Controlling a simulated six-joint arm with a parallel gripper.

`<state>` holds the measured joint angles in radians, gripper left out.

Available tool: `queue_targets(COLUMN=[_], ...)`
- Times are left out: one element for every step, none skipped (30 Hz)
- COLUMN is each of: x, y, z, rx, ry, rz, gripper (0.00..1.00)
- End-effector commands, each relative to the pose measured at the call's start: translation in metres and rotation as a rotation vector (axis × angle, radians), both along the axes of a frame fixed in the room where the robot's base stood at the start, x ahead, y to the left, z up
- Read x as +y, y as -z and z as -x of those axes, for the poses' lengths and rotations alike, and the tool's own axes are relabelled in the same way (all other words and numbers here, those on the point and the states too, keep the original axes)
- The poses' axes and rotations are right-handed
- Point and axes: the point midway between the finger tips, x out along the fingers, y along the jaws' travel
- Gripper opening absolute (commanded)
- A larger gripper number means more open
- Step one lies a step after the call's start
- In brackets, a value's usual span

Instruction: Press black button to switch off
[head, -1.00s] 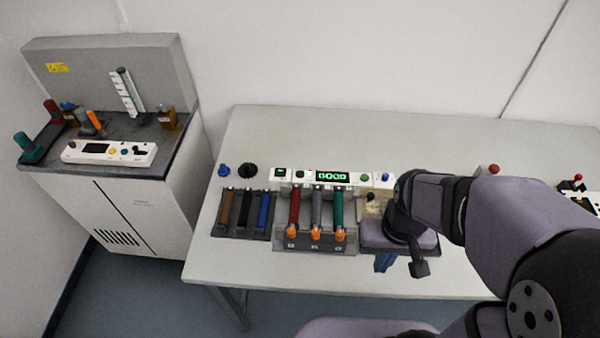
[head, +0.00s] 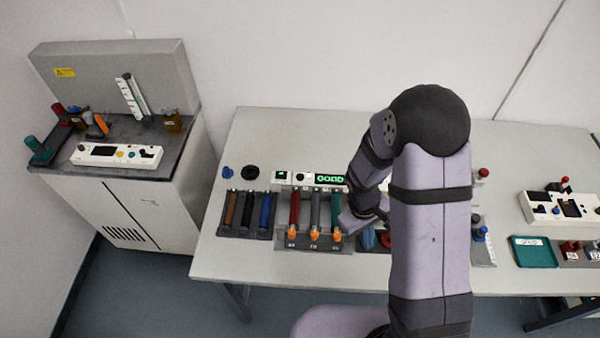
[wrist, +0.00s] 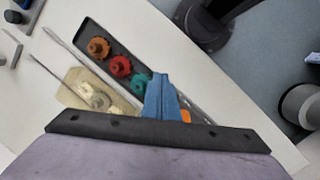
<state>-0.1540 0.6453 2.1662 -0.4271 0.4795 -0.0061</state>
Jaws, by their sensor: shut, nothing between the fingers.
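A white control panel stands at the back of the cartridge holder in the head view. It carries a small black button (head: 300,177) beside a lit green display reading GOOD (head: 330,179). The panel's right end is hidden behind my arm. My gripper (head: 368,239) is low, to the right of the holder and in front of the panel, apart from the black button. Its blue fingers (wrist: 161,96) are shut and empty in the wrist view. The wrist view does not clearly show the black button.
Red, grey and green cartridges with orange ends sit in the holder (head: 314,243). A larger black knob (head: 250,172) and a blue knob (head: 228,172) stand to its left. Orange, red and teal knobs (wrist: 120,65) lie near my fingers. A teal tray (head: 532,252) is far right.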

Motion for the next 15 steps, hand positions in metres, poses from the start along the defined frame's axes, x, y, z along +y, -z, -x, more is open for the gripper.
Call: queue_targets(x=[0.004,0.006,0.010,0.014,0.017,0.023,0.028,0.033,0.040,0.045,0.052,0.060,0.066,0.073,0.083], y=[0.005,0.008,0.011,0.013,0.014,0.015,0.015,0.015,0.012,0.010,0.006,0.001,-0.004,-0.009,-0.016], z=[-0.020,-0.032,-0.049,-0.061,-0.073,-0.089,-0.101,-0.113,-0.128,-0.139,-0.150,-0.164,-0.174,-0.184,-0.195], rx=[-0.039,-0.065,-0.102,-0.130,-0.158,-0.196,-0.225,-0.255,-0.294,-0.325,-0.355,-0.395,-0.426,-0.456,-0.494], ry=[-0.057,-0.093,-0.140,-0.174,-0.208,-0.254,-0.288,-0.322,-0.368,-0.402,-0.435,-0.480,-0.513,-0.546,-0.592], rz=[-0.008,-0.015,-0.024,-0.033,-0.042,-0.053,-0.063,-0.074,-0.088,-0.100,-0.111,-0.126,-0.138,-0.150,-0.166], gripper=[0.00,0.00,0.00,0.00,0.00,0.00,0.00,0.00,0.00,0.00,0.00,0.00,0.00,0.00,0.00])
